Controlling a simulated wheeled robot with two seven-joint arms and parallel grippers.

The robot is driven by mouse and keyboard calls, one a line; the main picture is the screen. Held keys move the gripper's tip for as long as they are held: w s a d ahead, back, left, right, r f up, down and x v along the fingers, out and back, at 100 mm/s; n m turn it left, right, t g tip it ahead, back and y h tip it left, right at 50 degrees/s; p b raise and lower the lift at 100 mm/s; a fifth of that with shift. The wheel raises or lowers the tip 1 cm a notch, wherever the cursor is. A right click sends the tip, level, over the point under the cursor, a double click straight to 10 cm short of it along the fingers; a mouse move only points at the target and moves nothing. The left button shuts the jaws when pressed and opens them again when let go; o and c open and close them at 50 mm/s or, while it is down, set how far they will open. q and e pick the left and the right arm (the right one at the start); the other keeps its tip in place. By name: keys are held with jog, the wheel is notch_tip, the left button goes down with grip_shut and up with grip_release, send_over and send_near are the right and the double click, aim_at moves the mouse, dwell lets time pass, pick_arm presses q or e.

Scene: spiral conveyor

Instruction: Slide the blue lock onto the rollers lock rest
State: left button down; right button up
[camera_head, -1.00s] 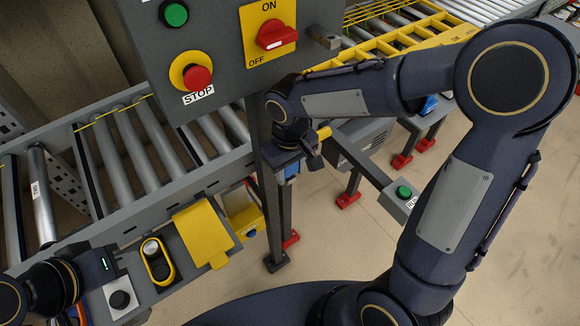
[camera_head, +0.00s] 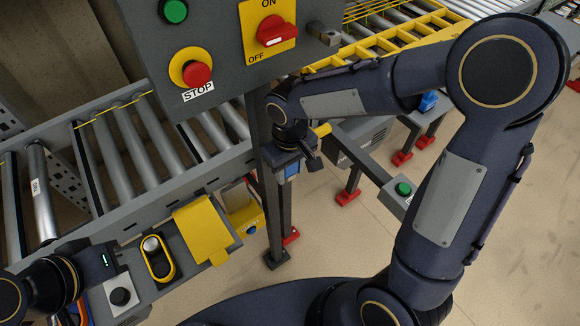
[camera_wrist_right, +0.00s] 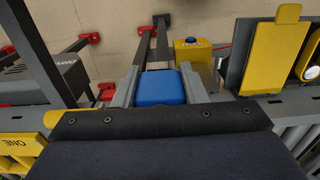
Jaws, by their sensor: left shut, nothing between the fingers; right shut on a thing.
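The blue lock (camera_wrist_right: 161,88) is between the two grey fingers of my right gripper (camera_wrist_right: 160,90) in the right wrist view. In the head view the right gripper (camera_head: 291,160) hangs beside the grey post below the control panel, with a small blue part of the lock (camera_head: 292,171) showing. The right gripper is shut on the lock. My left gripper (camera_head: 98,262) is at the lower left near the conveyor edge; its body shows, its fingertips are hidden. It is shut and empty. I cannot tell for sure which part is the rollers lock rest.
The control panel (camera_head: 230,50) stands close above the right gripper. A roller conveyor (camera_head: 125,150) runs at left. A yellow flap (camera_head: 205,232) and a yellow box with a blue button (camera_head: 243,210) are on its side. A green-button box (camera_head: 402,193) is at right.

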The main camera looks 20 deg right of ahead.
jog(key=o, duration=0.9)
jog(key=shift+f, duration=0.1)
notch_tip(320, 180, up, 8)
jog(key=shift+f, duration=0.1)
jog(key=s+d+m+t+y, duration=0.2)
jog(key=s+d+m, duration=0.1)
jog(key=s, duration=0.5)
jog(key=s+d+r+m+t+y, duration=0.1)
jog(key=s+d+m+t, duration=0.1)
jog(key=s+d, duration=0.4)
jog(key=shift+s+r+m+t+y, duration=0.15)
jog(key=shift+s+m+t+y, duration=0.25)
jog(key=shift+s+t, duration=0.45)
